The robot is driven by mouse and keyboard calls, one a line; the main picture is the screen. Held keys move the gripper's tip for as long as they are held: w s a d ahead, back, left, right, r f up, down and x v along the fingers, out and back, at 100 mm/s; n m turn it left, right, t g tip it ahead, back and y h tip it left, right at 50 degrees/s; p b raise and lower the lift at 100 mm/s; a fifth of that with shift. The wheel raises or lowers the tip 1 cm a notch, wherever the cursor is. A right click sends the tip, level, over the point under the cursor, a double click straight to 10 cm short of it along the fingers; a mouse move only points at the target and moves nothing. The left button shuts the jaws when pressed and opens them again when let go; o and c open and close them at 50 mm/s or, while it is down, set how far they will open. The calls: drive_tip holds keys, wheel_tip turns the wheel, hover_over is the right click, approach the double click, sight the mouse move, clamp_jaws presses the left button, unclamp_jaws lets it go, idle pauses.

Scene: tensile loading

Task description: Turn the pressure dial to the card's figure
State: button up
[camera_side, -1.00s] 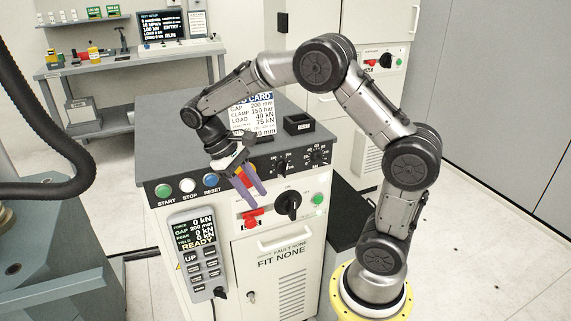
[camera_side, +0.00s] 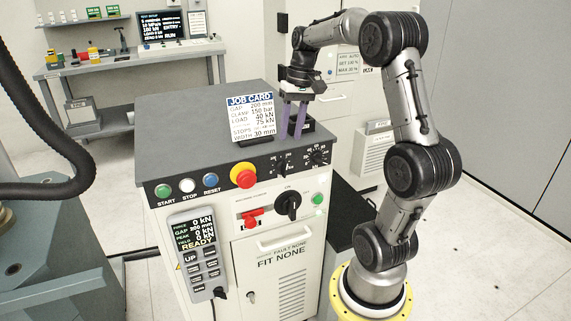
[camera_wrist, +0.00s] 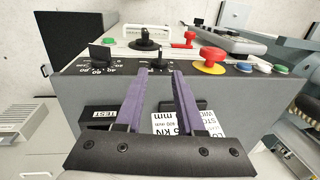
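Two small black dials with printed scales sit on the cabinet's front panel, a left dial (camera_side: 281,168) and a right dial (camera_side: 316,157). I cannot read which is the pressure dial. My gripper (camera_side: 291,138) has its purple fingers pointing down above the panel's top edge, near the left dial. In the wrist view that dial (camera_wrist: 158,60) shows just beyond the gap between the fingertips (camera_wrist: 160,73). The fingers are apart with nothing between them.
A red mushroom button (camera_side: 243,175) on a yellow ring sits left of the dials. Below are a black rotary switch (camera_side: 288,205) and a red lever (camera_side: 252,220). A small black box (camera_side: 308,125) stands behind the fingers. A handheld pendant (camera_side: 197,255) reads READY.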

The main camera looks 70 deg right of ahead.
sight(285, 161)
drive_tip(key=f, duration=0.6)
drive_tip(key=w+a+f, duration=0.1)
drive_tip(key=f, duration=0.3)
drive_tip(key=shift+w+a, duration=0.1)
clamp_jaws()
